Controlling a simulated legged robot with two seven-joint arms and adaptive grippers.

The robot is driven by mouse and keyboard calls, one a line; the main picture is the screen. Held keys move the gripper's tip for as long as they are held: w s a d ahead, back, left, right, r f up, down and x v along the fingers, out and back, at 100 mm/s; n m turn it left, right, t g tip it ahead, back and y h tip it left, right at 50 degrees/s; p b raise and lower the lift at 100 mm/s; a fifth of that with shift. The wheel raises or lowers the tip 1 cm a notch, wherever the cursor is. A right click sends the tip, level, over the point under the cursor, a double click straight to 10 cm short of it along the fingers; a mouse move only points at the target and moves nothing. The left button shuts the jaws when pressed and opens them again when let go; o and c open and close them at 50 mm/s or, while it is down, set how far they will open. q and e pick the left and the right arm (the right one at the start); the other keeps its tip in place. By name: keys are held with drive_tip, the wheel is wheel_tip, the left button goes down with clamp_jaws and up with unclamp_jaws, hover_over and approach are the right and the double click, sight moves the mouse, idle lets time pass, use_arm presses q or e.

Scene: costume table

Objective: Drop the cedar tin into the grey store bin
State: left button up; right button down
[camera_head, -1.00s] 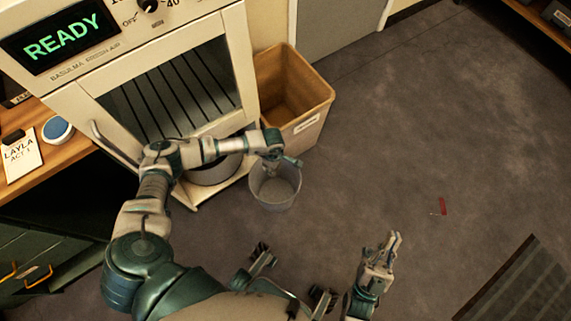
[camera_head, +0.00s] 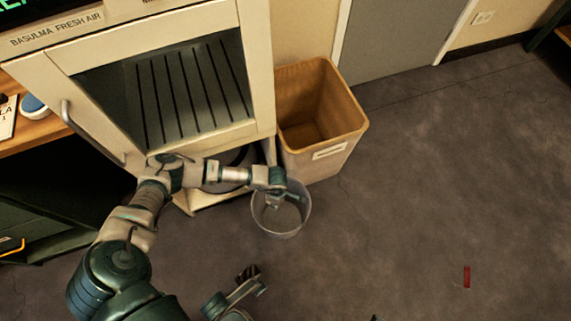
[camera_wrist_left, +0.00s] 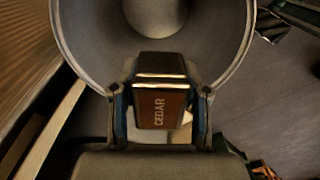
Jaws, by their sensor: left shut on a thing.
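The cedar tin (camera_wrist_left: 160,102) is a small dark brown block with a pale band and the word CEDAR, in the middle of the left wrist view. My left gripper (camera_head: 274,203) is shut on it, with a finger on each side. The grey store bin (camera_head: 286,225) is a round, open bin on the floor. My left gripper points down over its mouth. The left wrist view shows the bin's rim and pale bottom (camera_wrist_left: 155,12) behind the tin. I cannot tell how far the tin is below the rim.
A tan rectangular bin (camera_head: 335,165) with a label stands behind the grey bin. The cream cabinet (camera_head: 258,70) with a slatted window stands at the left, close to my left arm. A small red piece (camera_head: 466,277) lies on the clear floor at the right.

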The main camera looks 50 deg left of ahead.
use_arm(q)
drive_tip(key=shift+d+r, duration=0.15)
drive_tip(key=shift+d, duration=0.1)
drive_tip(key=o, duration=1.2)
drive_tip(key=shift+o, duration=0.3)
drive_tip(key=shift+a, duration=0.2)
drive_tip(key=shift+w+r, duration=0.1)
drive_tip(key=shift+r, duration=3.55)
